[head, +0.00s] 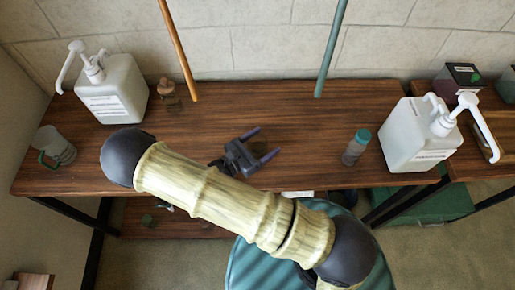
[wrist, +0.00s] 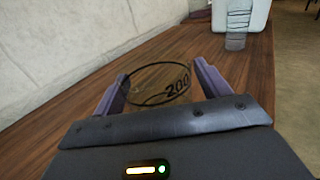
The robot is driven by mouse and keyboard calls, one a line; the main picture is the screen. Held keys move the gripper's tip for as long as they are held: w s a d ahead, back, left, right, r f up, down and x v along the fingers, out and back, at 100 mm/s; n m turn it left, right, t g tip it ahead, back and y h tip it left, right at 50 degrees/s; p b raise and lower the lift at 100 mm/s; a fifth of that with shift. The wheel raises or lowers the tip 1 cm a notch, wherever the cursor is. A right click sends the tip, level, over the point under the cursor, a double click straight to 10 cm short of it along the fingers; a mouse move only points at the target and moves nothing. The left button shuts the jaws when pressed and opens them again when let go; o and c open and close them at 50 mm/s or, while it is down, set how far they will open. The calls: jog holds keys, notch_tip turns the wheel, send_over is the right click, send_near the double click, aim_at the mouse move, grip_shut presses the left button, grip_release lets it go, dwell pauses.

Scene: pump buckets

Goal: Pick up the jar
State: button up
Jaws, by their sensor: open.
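A small clear jar (head: 354,149) with a teal cap stands upright on the right part of the wooden table. It also shows in the wrist view (wrist: 238,28) at the top right, its top cut off by the frame. My gripper (head: 267,143) is over the middle of the table, left of the jar and apart from it. In the wrist view my gripper (wrist: 161,72) has its purple fingers spread.
White pump buckets stand at the left (head: 112,92) and right (head: 414,138); the right one is close to the jar. A grey-green mug (head: 58,147) and a small brown bottle (head: 168,92) are at the left. Orange (head: 178,50) and teal (head: 331,48) rods rise at the back.

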jog(key=shift+c, duration=0.2)
dwell(0.3)
jog(key=c, duration=1.2)
jog(key=shift+r, duration=0.1)
notch_tip(320, 180, up, 10)
